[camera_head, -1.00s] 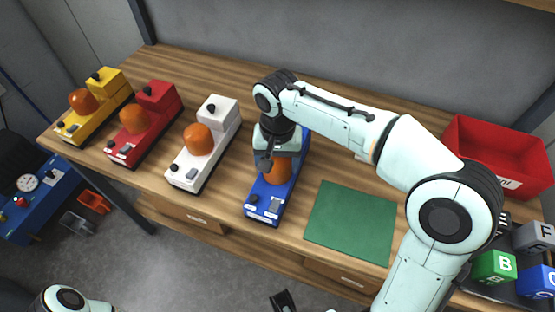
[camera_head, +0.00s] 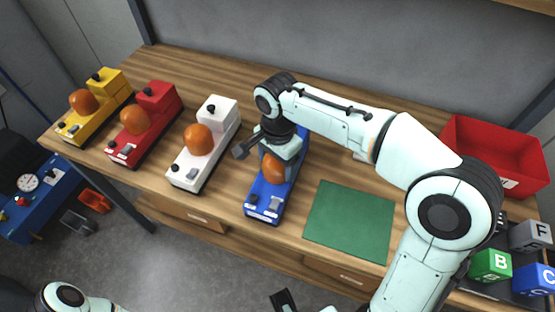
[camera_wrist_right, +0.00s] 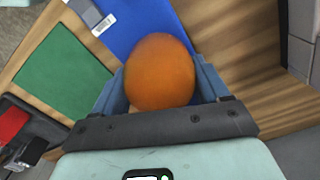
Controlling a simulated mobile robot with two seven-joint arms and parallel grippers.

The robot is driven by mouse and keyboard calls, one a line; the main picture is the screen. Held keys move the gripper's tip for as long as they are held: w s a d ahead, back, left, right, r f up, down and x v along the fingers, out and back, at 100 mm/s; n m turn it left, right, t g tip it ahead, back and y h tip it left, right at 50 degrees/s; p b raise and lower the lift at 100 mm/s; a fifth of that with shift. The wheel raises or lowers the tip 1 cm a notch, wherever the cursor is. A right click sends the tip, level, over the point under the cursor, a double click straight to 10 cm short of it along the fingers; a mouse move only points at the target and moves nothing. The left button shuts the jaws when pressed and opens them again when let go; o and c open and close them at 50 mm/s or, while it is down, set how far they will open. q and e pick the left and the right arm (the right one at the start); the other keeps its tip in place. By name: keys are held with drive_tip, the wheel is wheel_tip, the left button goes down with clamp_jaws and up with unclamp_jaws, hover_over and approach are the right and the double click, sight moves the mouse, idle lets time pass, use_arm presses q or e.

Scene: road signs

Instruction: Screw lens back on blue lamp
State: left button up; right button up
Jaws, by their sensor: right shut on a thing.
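The blue lamp (camera_head: 264,201) stands on the wooden table, between the white lamp and the green mat. Its orange lens (camera_head: 273,170) sits on the lamp's body, and my right gripper (camera_head: 275,160) is over it from above. In the right wrist view the orange lens (camera_wrist_right: 160,72) lies between the two fingers of my right gripper (camera_wrist_right: 160,85), which is shut on it. The seam between lens and lamp is hidden. The tip of my left gripper (camera_head: 283,300) shows at the bottom edge; its jaws cannot be made out.
White (camera_head: 190,170), red (camera_head: 128,150) and yellow (camera_head: 75,128) lamps with orange lenses stand to the left. A green mat (camera_head: 350,220) lies to the right. A red bin (camera_head: 490,150) and lettered blocks (camera_head: 491,266) are at the far right.

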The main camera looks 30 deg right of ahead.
drive_tip(key=shift+r+m, duration=0.1)
drive_tip(key=shift+m, duration=0.2)
drive_tip(key=m, duration=0.3)
drive_tip(key=shift+m, duration=0.3)
drive_tip(key=shift+m, duration=0.8)
drive_tip(key=shift+m+p, duration=0.3)
drive_tip(key=shift+m, duration=0.9)
drive_tip(key=shift+s+m, duration=0.1)
drive_tip(key=shift+m, duration=0.8)
drive_tip(key=o, duration=1)
drive_tip(key=shift+o, duration=0.2)
